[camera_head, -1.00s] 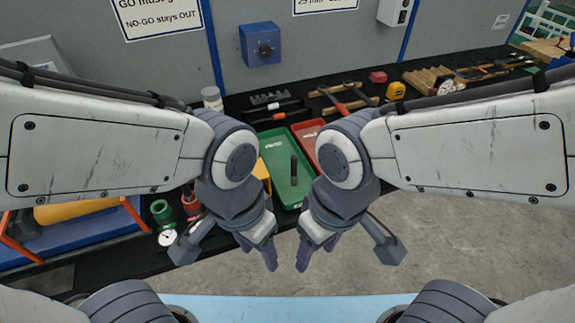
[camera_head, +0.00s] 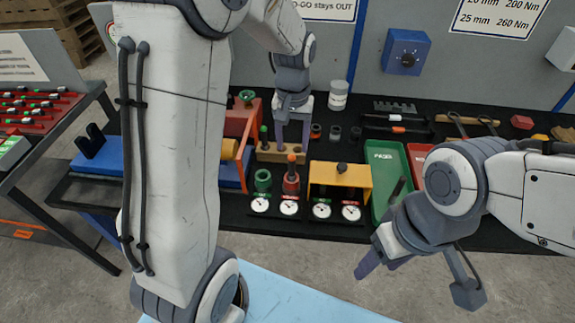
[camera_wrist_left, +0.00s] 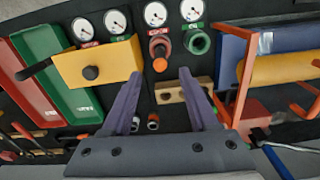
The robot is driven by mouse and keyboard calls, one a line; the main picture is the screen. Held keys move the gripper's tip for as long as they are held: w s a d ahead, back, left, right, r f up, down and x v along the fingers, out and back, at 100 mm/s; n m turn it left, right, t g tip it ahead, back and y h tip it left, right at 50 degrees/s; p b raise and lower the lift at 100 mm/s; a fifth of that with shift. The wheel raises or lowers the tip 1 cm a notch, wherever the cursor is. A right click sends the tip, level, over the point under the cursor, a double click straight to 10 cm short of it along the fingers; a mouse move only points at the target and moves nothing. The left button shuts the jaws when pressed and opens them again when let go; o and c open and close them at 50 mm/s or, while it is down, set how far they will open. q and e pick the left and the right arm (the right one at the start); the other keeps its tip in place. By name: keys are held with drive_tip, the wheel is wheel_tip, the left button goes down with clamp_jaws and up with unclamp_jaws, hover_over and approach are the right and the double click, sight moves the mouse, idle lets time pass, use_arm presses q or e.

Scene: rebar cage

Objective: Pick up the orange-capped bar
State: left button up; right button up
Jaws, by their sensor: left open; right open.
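The orange-capped bar (camera_head: 291,158) stands upright in a red sleeve (camera_head: 291,181) behind a dial gauge. Its orange cap (camera_wrist_left: 160,65) also shows in the left wrist view, framed between the fingertips and apart from them. My left gripper (camera_head: 292,140) is open and empty, pointing down over the wooden block (camera_head: 268,153), just behind the bar. Its two fingers (camera_wrist_left: 160,75) show spread in the left wrist view. My right gripper (camera_head: 377,263) is open and empty, over the floor in front of the bench at the right.
A green sleeve (camera_head: 263,179) stands left of the bar, and a yellow fixture (camera_head: 340,178) stands to its right. A green-capped bar (camera_head: 264,135) is close to my left gripper. A green tray (camera_head: 385,162) lies further right. A blue block and orange frame (camera_wrist_left: 272,65) are at the other side.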

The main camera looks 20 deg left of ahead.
sight(292, 155)
use_arm(q)
wheel_tip(292, 155, down, 5)
drive_tip(key=shift+r, duration=0.15)
drive_tip(key=shift+f+p, duration=1.05)
drive_tip(key=shift+f, duration=1.65)
clamp_jaws()
